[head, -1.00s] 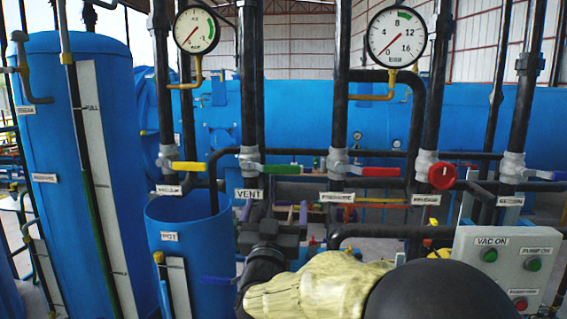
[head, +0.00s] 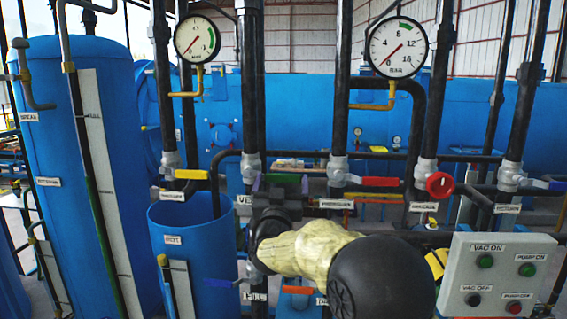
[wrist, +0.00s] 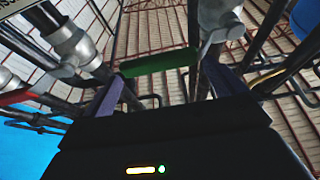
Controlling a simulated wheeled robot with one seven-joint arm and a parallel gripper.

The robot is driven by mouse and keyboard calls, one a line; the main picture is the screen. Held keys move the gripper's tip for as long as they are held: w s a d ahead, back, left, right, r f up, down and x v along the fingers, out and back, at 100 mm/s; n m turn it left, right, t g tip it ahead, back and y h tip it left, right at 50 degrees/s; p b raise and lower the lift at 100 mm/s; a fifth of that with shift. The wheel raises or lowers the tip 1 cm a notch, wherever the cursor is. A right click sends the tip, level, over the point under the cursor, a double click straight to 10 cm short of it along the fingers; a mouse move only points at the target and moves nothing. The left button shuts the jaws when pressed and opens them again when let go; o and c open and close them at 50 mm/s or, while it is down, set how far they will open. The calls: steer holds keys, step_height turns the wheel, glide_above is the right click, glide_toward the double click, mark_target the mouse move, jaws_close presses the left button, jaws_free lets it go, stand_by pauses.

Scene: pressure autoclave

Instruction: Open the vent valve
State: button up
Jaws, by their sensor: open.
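The vent valve has a green lever handle (head: 283,178) that points sideways to the right from its grey valve body (head: 251,165) on a black vertical pipe. The VENT label (head: 243,200) below is partly covered by my gripper. My gripper (head: 281,185) is open, with its purple fingers on either side of the green handle. In the wrist view the green handle (wrist: 160,62) lies across the gap between the fingertips (wrist: 165,72). I cannot tell whether the fingers touch it.
A yellow lever (head: 191,174) is to the left, and a red lever (head: 380,182) and a red round knob (head: 440,184) to the right, all at similar height. Two gauges (head: 197,38) (head: 397,47) hang above. A button panel (head: 497,275) stands at lower right.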

mark_target(283, 176)
steer(key=p+x, duration=0.2)
steer(key=x, duration=0.3)
steer(key=shift+w, duration=0.15)
steer(key=c, duration=1.1)
